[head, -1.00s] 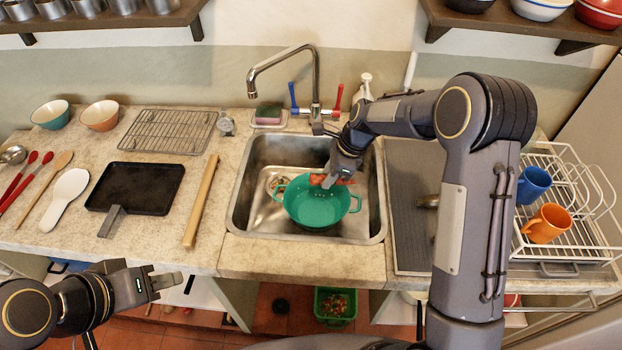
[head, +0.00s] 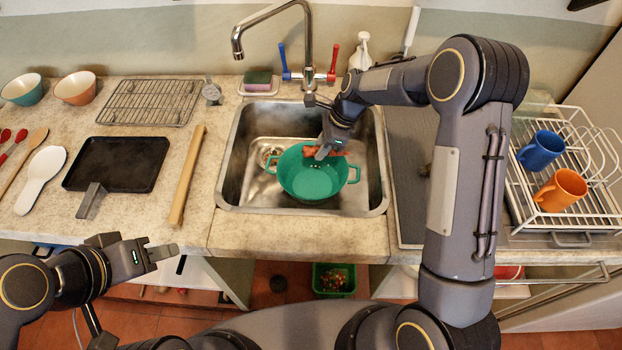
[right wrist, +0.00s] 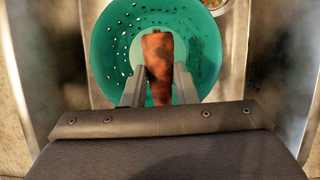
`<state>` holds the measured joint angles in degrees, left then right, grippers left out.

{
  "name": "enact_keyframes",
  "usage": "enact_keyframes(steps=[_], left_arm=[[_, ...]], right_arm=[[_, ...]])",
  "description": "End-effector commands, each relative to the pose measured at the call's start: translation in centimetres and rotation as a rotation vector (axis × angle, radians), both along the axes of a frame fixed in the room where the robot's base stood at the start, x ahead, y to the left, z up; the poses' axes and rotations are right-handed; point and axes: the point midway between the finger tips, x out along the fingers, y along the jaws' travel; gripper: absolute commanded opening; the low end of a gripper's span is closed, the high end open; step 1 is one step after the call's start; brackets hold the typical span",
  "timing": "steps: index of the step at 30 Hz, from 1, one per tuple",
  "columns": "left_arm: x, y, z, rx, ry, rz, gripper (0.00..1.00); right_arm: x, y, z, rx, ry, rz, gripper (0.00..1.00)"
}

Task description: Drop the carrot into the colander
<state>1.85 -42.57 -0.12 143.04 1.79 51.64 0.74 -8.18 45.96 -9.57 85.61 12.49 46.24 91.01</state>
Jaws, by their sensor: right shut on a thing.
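The green colander (head: 308,184) sits in the metal sink, its handles to the left and right. It also shows in the right wrist view (right wrist: 105,45). My right gripper (head: 325,151) is shut on the orange-red carrot (head: 337,146), over the back part of the colander. In the right wrist view the carrot (right wrist: 157,58) lies between the two fingers, pointing over the colander's bowl. Its gripped end is partly hidden. My left gripper (head: 162,256) is away from the sink, in front of the counter at the lower left, with nothing visible in it. Its finger gap is unclear.
The sink (head: 232,165) has a tap (head: 308,45) behind it. A dish rack (head: 575,190) with blue and orange mugs stands right. A green bin (head: 333,280) is below the counter.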

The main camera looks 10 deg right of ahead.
Motion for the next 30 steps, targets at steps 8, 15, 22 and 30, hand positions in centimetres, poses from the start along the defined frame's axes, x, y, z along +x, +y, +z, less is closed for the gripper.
enact_keyframes(steps=[8,15,22,30], left_arm=[[0.0,0.0,0.1,0.0,0.0,0.0,0.36],[0.0,0.0,0.1,0.0,0.0,0.0,0.36],[0.0,0.0,0.0,0.0,0.0,0.0,0.36],[0.0,0.0,-0.6,0.0,0.0,0.0,0.36]], right_arm=[[0.0,0.0,0.0,0.0,0.0,0.0,0.34],[0.0,0.0,0.0,0.0,0.0,-0.001,0.51],[0.0,-0.2,0.4,0.0,-0.002,-0.001,0.51],[-0.1,-1.8,4.4,0.0,-0.005,-0.002,0.51]])
